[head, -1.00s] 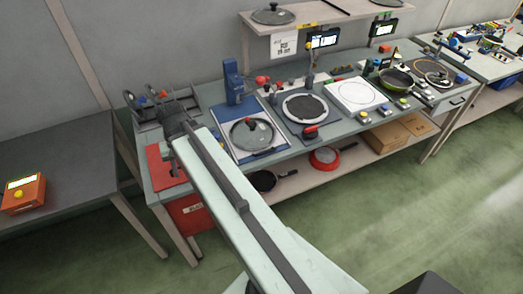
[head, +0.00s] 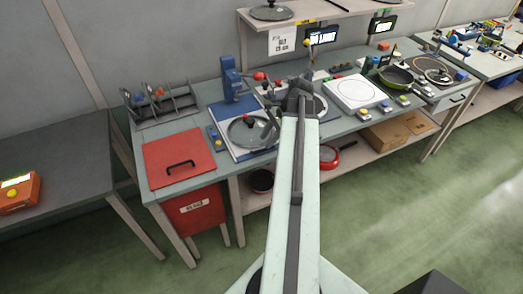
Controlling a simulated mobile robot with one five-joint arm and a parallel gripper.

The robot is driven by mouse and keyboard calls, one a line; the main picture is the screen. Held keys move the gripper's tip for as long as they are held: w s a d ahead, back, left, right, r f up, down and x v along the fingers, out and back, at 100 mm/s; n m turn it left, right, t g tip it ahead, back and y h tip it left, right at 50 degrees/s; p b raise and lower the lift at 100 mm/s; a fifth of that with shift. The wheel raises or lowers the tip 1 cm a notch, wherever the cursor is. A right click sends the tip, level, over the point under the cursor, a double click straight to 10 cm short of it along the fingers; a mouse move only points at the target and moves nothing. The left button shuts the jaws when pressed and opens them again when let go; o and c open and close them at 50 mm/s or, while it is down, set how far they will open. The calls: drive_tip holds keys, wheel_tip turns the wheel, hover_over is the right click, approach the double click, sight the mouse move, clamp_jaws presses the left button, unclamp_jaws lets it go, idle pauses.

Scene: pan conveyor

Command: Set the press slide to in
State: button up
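A blue press column (head: 234,80) stands at the back of the workbench. In front of it is a blue-edged pale plate (head: 236,148) with a glass lid (head: 248,131) with a red knob on it. I cannot tell for sure which part is the press slide, or how far in it sits. My gripper (head: 278,104) is over the bench just right of the lid, near the ring-shaped station, which my arm partly covers. Its dark fingers blend with the things behind, so their opening is unclear.
A red panel with a black handle (head: 180,156) lies on the bench's left end, before a rack (head: 160,105). A white square plate (head: 352,92) and a green pan (head: 396,75) are to the right. A shelf (head: 330,22) hangs above.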

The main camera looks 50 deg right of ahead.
sight(260, 151)
drive_tip(key=b+x, duration=0.4)
drive_tip(key=x, duration=0.2)
drive_tip(key=shift+s+f, duration=0.1)
clamp_jaws()
idle(1.1)
